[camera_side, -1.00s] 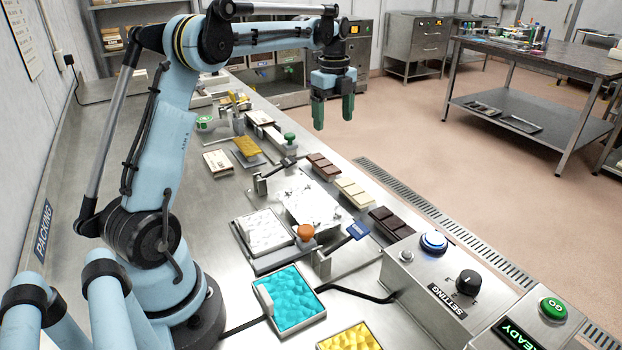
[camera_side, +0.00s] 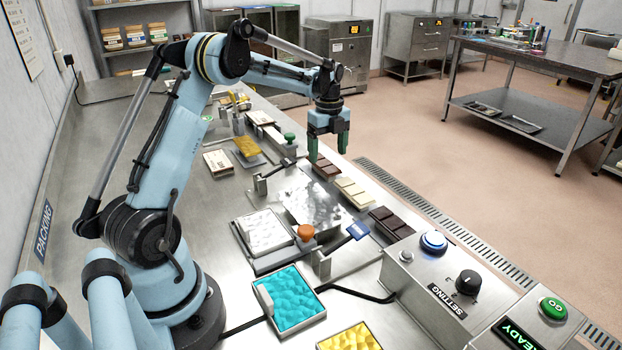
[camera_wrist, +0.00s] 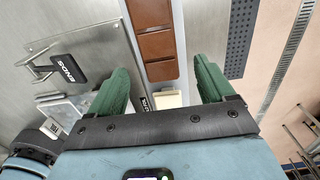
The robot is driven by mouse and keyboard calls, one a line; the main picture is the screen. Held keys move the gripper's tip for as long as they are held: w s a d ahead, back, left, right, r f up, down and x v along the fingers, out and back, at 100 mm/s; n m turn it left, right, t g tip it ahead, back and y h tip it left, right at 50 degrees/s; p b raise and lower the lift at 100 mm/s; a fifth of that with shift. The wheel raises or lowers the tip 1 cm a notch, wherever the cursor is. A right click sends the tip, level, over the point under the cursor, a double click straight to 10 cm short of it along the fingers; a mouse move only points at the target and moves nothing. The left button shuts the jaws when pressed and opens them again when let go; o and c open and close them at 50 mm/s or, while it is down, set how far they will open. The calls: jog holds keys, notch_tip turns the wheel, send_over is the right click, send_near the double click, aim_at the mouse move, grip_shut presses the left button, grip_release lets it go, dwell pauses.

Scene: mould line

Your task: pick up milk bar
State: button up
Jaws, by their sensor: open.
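The milk bar (camera_side: 327,172) is a mid-brown segmented chocolate bar lying on the steel bench near its right edge, at the far end of a row of bars. My gripper (camera_side: 328,151) has green fingers pointing down and is open and empty, just above the milk bar in the side view; its fingers partly cover the bar's far end. In the wrist view the milk bar (camera_wrist: 157,45) runs up the picture between and beyond the two open fingertips (camera_wrist: 160,66). I cannot tell the exact height gap.
A white bar (camera_side: 353,192) and a dark bar (camera_side: 390,221) lie nearer in the same row. A steel plate fixture (camera_side: 318,208) with an orange knob (camera_side: 306,232) stands left of them. The floor drain (camera_side: 420,206) runs beyond the bench edge.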

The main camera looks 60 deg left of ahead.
aim_at(323, 164)
jog(key=shift+f, duration=1.45)
jog(key=shift+c, duration=0.3)
jog(key=c, duration=1.1)
jog(key=shift+r, duration=0.1)
